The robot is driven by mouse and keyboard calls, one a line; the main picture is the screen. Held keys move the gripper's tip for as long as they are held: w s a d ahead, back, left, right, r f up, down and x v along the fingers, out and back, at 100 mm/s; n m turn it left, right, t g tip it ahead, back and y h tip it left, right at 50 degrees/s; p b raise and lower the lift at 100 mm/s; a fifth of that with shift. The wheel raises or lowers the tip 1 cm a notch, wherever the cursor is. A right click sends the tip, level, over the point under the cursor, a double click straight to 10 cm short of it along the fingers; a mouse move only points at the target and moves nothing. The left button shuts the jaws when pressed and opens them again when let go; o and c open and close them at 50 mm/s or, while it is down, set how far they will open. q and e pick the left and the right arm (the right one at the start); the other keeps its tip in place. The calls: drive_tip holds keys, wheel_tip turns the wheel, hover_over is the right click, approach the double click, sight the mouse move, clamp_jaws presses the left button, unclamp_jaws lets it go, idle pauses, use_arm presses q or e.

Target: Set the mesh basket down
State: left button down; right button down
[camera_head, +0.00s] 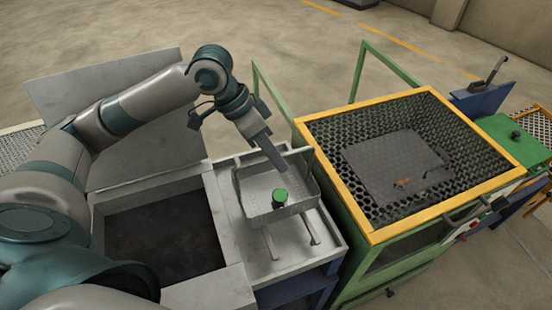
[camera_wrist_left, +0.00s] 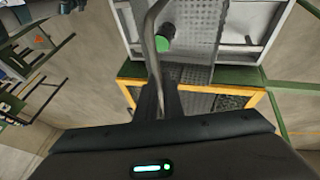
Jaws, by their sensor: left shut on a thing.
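The mesh basket (camera_head: 246,200) is a grey, shallow, perforated basket over the light grey bench top (camera_head: 322,258) beside the dark pit. In the left wrist view its perforated floor (camera_wrist_left: 200,42) fills the upper middle. A green-topped part (camera_head: 279,198) stands in it; the green part (camera_wrist_left: 164,36) also shows in the wrist view. My left gripper (camera_head: 278,165) reaches down at the basket's far side and is shut on its curved metal handle. I cannot tell whether the basket touches the rails beneath it. My right gripper is out of view.
Two pale rails (camera_head: 312,228) show in front of the basket. A dark square pit (camera_head: 165,238) lies to the left, with a raised grey plate (camera_head: 120,115) behind it. A green cart with a yellow-rimmed mesh bin (camera_head: 372,238) stands close on the right.

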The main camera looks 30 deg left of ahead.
use_arm(q)
drive_tip(key=shift+f, duration=0.6)
drive_tip(key=c, duration=1.9)
unclamp_jaws()
drive_tip(key=shift+f, duration=0.1)
drive_tip(key=shift+r, duration=0.25)
drive_tip(key=shift+a+r, duration=0.2)
drive_tip(key=b+v, duration=0.1)
drive_tip(key=v, duration=1)
